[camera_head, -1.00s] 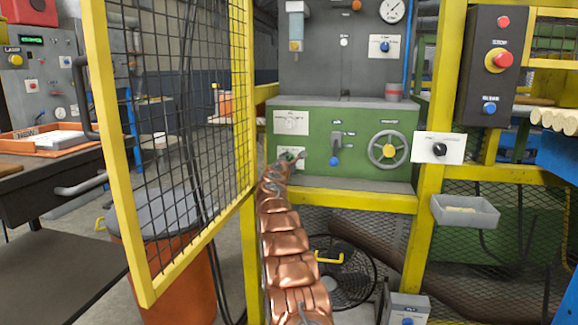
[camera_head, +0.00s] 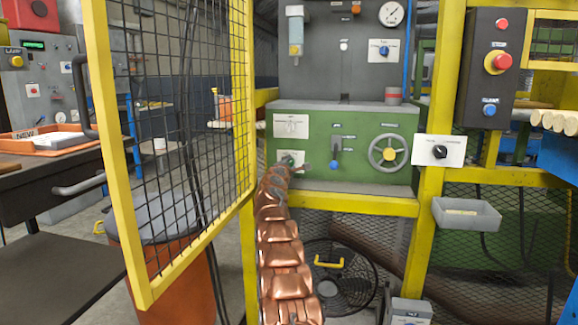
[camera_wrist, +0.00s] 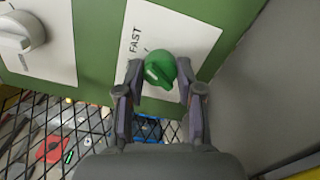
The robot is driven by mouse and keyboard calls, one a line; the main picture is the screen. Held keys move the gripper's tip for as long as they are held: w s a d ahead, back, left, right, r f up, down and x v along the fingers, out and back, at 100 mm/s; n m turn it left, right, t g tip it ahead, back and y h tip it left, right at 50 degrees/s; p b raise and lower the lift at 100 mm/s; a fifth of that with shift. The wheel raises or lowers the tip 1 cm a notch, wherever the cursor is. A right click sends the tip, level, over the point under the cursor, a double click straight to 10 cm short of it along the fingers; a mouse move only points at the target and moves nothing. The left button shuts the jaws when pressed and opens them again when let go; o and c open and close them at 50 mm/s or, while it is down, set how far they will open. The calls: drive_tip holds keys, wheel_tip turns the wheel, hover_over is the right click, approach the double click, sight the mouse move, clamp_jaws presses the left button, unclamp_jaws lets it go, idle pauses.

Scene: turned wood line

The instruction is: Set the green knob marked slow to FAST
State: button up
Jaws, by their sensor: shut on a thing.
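The green knob (camera_wrist: 158,70) sits on a white plate (camera_wrist: 190,35) on the green machine front. The word FAST is printed on the plate, up and left of the knob in the wrist view. The knob has a raised ridge, set at a slant. The word slow does not show. My gripper (camera_wrist: 158,80) has one finger on each side of the knob and is shut on it. In the head view the plate (camera_head: 297,156) is partly hidden behind the end of my arm.
A white knob (camera_wrist: 18,35) on its own plate is beside the green one. A blue-tipped lever (camera_head: 335,158) and a handwheel (camera_head: 388,153) are to the right. A yellow mesh gate (camera_head: 170,130) stands left of my arm. A yellow post (camera_head: 428,220) is to the right.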

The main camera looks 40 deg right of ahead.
drive_tip(key=o, duration=1.1)
drive_tip(key=shift+o, duration=0.2)
drive_tip(key=shift+a+r, duration=0.1)
drive_tip(key=shift+r, duration=0.05)
